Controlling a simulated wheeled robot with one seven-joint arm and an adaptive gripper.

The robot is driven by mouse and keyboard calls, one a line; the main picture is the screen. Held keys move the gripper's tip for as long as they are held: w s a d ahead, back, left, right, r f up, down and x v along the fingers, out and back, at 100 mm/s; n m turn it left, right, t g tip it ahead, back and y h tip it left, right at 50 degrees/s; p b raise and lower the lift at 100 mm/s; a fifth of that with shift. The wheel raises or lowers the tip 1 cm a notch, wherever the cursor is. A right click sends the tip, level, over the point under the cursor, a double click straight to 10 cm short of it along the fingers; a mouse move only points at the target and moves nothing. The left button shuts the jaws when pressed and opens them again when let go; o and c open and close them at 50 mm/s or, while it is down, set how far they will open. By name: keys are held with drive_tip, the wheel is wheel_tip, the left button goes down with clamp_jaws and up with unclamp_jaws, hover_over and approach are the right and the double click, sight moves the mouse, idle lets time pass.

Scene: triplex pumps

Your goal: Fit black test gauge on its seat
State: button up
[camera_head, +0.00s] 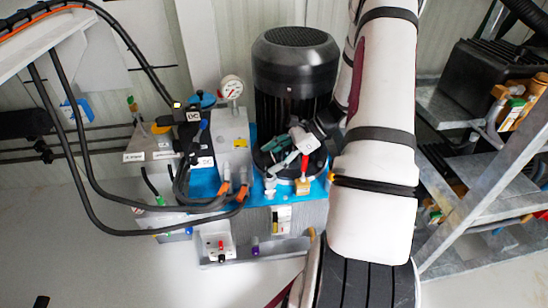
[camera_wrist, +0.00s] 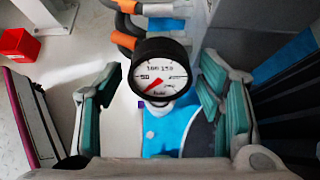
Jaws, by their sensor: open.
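The black test gauge (camera_wrist: 160,70) shows in the wrist view, with a black rim, a white face and a red needle. It stands between my two teal finger pads, with a visible gap on either side. A pale fitting (camera_wrist: 158,103) shows just below it, above a blue surface; whether the gauge is joined to it I cannot tell. My gripper (camera_wrist: 162,108) is open around the gauge. In the head view my gripper (camera_head: 291,161) is in front of the black motor, and I cannot make out the black gauge there.
A white-faced gauge (camera_head: 231,87) stands on the grey pump block (camera_head: 232,135). The black motor (camera_head: 296,65) rises close behind my gripper. Black hoses (camera_head: 95,205) with orange ends loop at the left. A metal rack (camera_head: 490,185) stands at the right. A red box (camera_wrist: 18,44) lies at the left.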

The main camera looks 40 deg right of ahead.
drive_tip(key=v, duration=0.4)
drive_tip(key=shift+s+d+r, duration=0.1)
drive_tip(key=shift+d+r, duration=0.05)
drive_tip(key=shift+d, duration=0.15)
drive_tip(key=s+d, duration=0.7)
drive_tip(key=d, duration=0.3)
drive_tip(key=shift+r, duration=0.15)
